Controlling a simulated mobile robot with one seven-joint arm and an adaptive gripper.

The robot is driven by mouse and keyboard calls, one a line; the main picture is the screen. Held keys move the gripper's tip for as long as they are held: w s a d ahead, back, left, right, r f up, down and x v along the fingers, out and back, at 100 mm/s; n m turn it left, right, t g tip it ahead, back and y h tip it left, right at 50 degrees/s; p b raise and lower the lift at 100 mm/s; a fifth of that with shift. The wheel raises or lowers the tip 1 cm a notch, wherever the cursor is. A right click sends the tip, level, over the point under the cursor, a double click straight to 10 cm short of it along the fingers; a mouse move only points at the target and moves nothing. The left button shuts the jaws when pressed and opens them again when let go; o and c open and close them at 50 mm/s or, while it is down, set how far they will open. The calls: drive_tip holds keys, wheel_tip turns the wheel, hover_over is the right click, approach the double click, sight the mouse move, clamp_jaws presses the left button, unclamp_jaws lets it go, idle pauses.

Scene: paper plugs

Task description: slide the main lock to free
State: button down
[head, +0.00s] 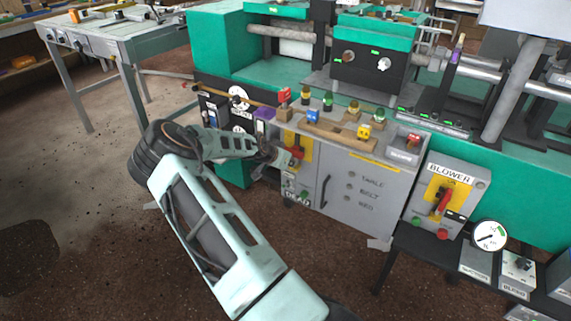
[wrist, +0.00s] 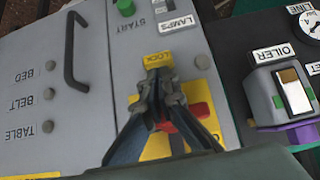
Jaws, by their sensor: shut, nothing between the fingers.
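The main lock shows as a yellow tag reading LOCK (wrist: 158,58) on a yellow plate (wrist: 155,147) in the wrist view. A red switch handle (wrist: 200,110) lies across that plate, partly hidden behind my gripper. My gripper (wrist: 158,76) is shut and empty, its tips right at the LOCK tag's edge; I cannot tell whether they touch it. In the head view my gripper (head: 288,158) is at the same yellow plate (head: 304,148) on the grey cabinet, covering part of the red handle (head: 296,154). The lock's slide position is hidden.
The cabinet door handle (wrist: 72,48) stands out beside the plate. An oiler switch box (wrist: 285,92) stands across a dark gap. The blower box (head: 446,199) stands at right. Open floor lies at left.

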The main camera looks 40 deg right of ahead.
sight(293, 170)
drive_tip(key=shift+w+d+f, duration=0.2)
drive_tip(key=shift+d+f, duration=0.25)
drive_tip(key=shift+f, duration=0.05)
wheel_tip(293, 170, down, 3)
drive_tip(key=shift+r+b, duration=0.1)
drive_tip(key=shift+b, duration=1.1)
drive_tip(key=shift+s+a, duration=0.1)
drive_tip(key=shift+a, duration=0.05)
